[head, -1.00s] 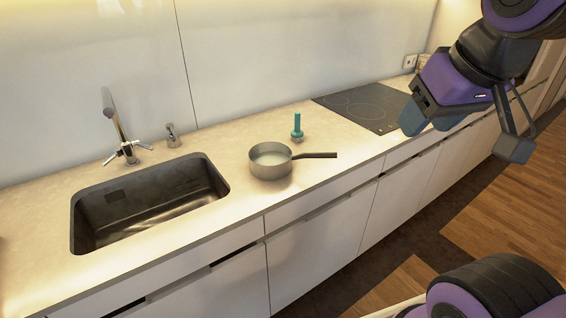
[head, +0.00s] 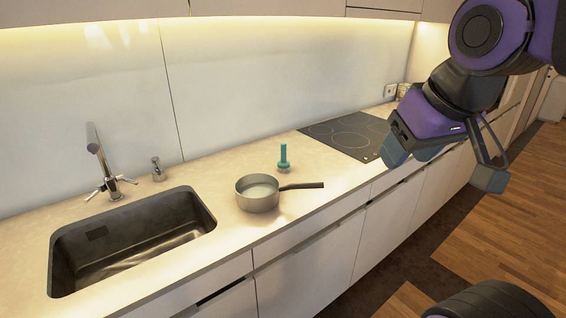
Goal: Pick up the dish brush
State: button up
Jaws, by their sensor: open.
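The dish brush (head: 283,157) is teal and stands upright on the countertop, behind the saucepan and left of the cooktop. My gripper (head: 441,166) is at the upper right, in front of the cooktop side of the counter. Its two fingers are spread apart with nothing between them. It is well to the right of the brush and apart from it. The brush is in full view.
A grey saucepan (head: 257,200) stands just in front of the brush, its dark handle pointing right. A black cooktop (head: 350,133) lies to the right. A sink (head: 130,240) with a faucet (head: 106,165) is at the left. The counter around the brush is mostly clear.

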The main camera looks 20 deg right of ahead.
aim_at(284, 165)
jog(key=i+l+u, duration=0.25)
jog(key=i+l, duration=0.9)
jog(key=i, duration=0.05)
